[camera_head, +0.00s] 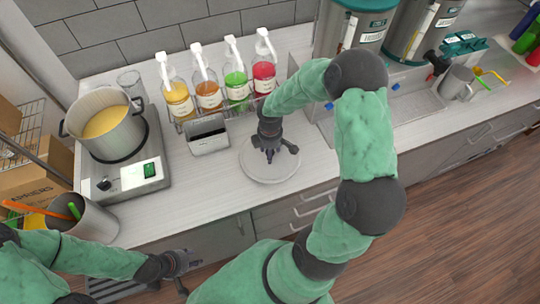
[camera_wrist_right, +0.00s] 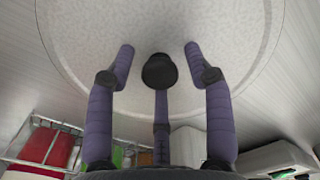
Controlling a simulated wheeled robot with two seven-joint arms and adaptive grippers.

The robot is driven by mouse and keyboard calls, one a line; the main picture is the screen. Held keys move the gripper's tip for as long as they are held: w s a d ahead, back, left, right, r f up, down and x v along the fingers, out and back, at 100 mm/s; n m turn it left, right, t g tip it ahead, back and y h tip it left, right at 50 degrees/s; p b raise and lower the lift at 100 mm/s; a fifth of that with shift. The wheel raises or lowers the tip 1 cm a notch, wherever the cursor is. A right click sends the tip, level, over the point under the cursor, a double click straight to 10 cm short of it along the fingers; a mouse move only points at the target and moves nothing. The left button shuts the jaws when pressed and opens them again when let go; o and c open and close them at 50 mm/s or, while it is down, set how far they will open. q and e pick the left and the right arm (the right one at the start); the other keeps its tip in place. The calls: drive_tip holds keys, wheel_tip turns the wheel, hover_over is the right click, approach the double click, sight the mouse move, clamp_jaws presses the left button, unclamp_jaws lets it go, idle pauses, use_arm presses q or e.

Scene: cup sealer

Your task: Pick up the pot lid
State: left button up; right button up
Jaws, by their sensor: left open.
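The pot lid (camera_head: 262,174) is a pale round disc lying on the counter, in front of the bottle rack. In the right wrist view the lid (camera_wrist_right: 160,25) fills the upper part, with its black knob (camera_wrist_right: 160,71) in the middle. My right gripper (camera_head: 272,154) is above the lid, pointing down. Its purple fingers are spread around the knob in the wrist view (camera_wrist_right: 160,62), with gaps at both sides. My left gripper (camera_head: 190,268) is open and empty, low in front of the counter, away from the lid.
A pot (camera_head: 107,128) of yellow liquid stands on a hot plate (camera_head: 143,176) at left. Several pump bottles (camera_head: 236,88) and a metal container (camera_head: 208,138) stand behind the lid. A cup with straws (camera_head: 92,222) is at front left. Counter (camera_head: 205,195) left of the lid is clear.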

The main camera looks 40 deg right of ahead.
clamp_jaws()
